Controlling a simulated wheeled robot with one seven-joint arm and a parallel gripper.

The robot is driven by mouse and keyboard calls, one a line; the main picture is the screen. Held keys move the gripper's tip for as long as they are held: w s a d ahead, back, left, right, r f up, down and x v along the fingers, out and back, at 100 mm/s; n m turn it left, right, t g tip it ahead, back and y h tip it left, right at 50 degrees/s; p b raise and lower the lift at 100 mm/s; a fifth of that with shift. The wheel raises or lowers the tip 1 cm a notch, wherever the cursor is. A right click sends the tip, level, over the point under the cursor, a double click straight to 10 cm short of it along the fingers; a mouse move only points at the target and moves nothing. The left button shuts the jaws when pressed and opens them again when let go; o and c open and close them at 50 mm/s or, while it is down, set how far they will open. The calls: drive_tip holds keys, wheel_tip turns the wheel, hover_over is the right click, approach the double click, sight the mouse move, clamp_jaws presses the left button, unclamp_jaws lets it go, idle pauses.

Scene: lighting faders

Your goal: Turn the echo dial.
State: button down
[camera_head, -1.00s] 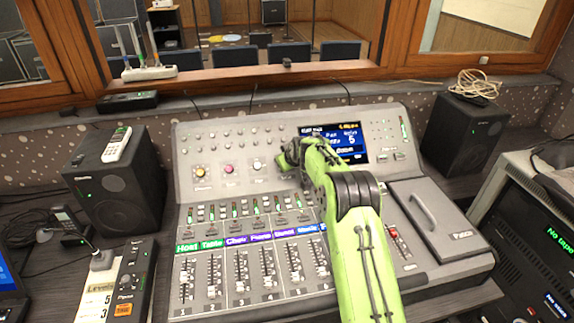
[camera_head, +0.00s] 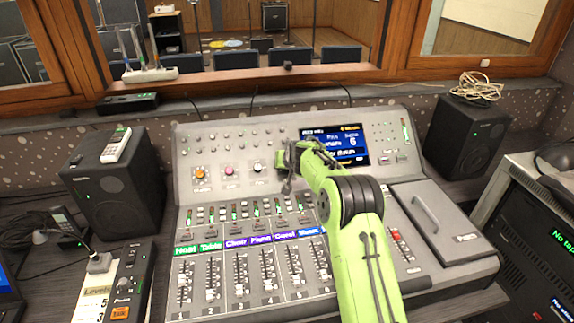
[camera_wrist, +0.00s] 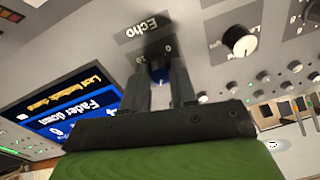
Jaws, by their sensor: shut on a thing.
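The echo dial (camera_wrist: 158,73) is a small blue-sided knob on the mixing desk's upright panel, just by the "Echo" label (camera_wrist: 138,30) in the wrist view. My gripper (camera_wrist: 162,82) has one finger on each side of it and is shut on it. In the head view my gripper (camera_head: 287,164) is at the panel, just left of the desk's screen (camera_head: 336,145), and hides the dial there. The fingers cover part of the dial in the wrist view, and its pointer cannot be made out.
A black knob with a white cap (camera_wrist: 240,40) sits beside the dial. Orange (camera_head: 199,173), pink (camera_head: 229,170) and white-capped (camera_head: 258,167) knobs stand in a row to the left. Fader strips (camera_head: 240,275) fill the lower desk. Speakers flank the desk.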

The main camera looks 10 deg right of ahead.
idle(0.3)
drive_tip(key=c, duration=0.9)
unclamp_jaws()
drive_tip(key=v, duration=1.5)
drive_tip(key=shift+s+r, duration=0.25)
